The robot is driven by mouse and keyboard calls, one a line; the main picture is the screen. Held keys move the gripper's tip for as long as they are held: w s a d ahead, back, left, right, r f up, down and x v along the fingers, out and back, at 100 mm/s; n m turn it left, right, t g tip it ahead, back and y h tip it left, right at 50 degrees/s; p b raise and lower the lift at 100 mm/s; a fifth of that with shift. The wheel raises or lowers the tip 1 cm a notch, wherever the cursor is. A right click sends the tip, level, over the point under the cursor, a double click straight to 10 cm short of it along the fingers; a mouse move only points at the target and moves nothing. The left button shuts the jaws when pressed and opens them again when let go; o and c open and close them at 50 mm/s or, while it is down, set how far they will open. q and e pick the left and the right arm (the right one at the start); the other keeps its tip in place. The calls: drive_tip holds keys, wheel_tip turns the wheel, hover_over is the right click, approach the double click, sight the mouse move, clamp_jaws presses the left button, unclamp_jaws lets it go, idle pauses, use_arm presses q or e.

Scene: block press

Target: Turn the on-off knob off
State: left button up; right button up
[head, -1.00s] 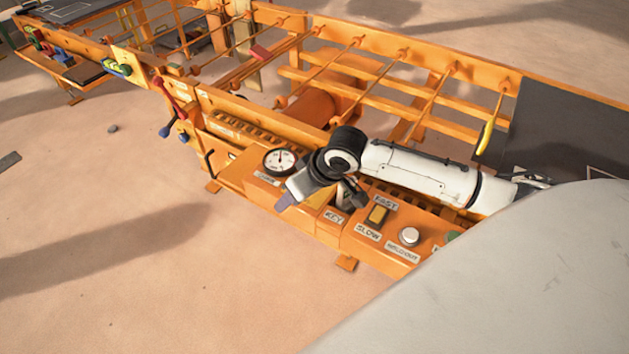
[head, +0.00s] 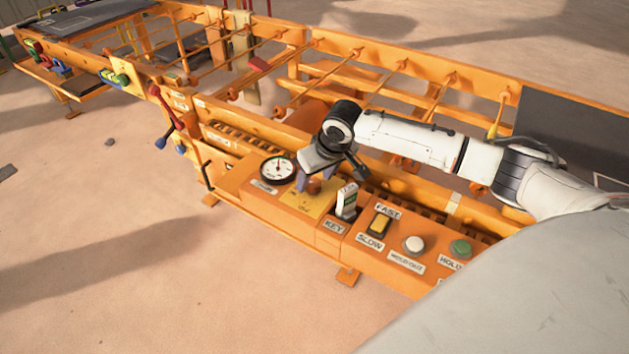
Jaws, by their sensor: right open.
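The on-off knob (head: 314,187) is a small brownish knob on a yellow plate (head: 295,200) on the orange control panel, between the round gauge and the key switch. My right gripper (head: 315,179) is open and points down at the knob, with its purple fingers on either side of it. I cannot tell whether the fingers touch the knob. The gripper hides the knob's upper part, and which way the knob is turned cannot be read. My left gripper is not in view.
A gauge (head: 277,170) sits left of the knob. A key switch (head: 346,200) stands up close on its right. Further right are the fast-slow switch (head: 380,222), a white button (head: 414,243) and a green button (head: 460,248). Open sandy ground lies in front.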

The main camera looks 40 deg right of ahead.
drive_tip(key=shift+w+f, duration=0.15)
drive_tip(key=shift+f, duration=0.25)
drive_tip(key=shift+c, duration=0.4)
drive_tip(key=c, duration=1)
